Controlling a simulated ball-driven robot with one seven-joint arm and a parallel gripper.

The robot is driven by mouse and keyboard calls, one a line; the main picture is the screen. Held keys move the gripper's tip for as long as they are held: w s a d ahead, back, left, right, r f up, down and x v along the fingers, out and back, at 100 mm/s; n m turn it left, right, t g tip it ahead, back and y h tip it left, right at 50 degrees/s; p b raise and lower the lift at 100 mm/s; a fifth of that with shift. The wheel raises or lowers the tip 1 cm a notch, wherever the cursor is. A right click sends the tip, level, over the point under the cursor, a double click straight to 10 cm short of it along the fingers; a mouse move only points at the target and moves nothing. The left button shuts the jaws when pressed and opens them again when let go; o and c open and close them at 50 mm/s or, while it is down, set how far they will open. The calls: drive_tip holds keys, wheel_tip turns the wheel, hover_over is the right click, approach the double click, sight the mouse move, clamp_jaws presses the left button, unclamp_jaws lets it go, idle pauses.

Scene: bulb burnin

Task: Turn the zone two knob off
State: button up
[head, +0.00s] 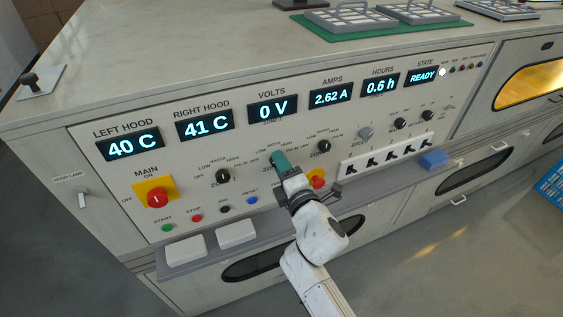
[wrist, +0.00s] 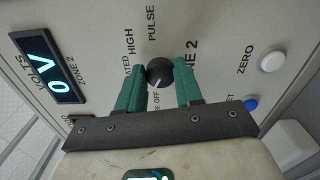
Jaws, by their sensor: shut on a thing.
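The zone two knob (wrist: 159,71) is round and black, on the pale panel between the tips of my green fingers in the wrist view. My gripper (wrist: 160,79) is shut on it. A white mark on the knob slants down and slightly left in the wrist view, toward the side where its OFF label stands. HIGH and PULSE are printed on the opposite side; some lettering is hidden by the fingers. In the head view my gripper (head: 279,161) reaches the panel below the volts display and hides the knob.
The volts display (head: 272,109) reads 0. Zone one knob (head: 222,176) and another black knob (head: 323,146) flank my gripper. A red emergency button (head: 318,179) sits close to my wrist. A grey ledge (head: 198,261) with white blocks runs below the panel. Switches (head: 387,157) line the right.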

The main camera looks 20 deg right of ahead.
drive_tip(key=shift+a+n+p, duration=0.1)
drive_tip(key=shift+n+p, duration=0.3)
drive_tip(key=shift+n, duration=1.3)
drive_tip(key=o, duration=1)
drive_tip(key=shift+o, duration=0.2)
drive_tip(key=shift+s, duration=0.15)
drive_tip(key=s, duration=1)
drive_tip(key=shift+s+b, duration=0.3)
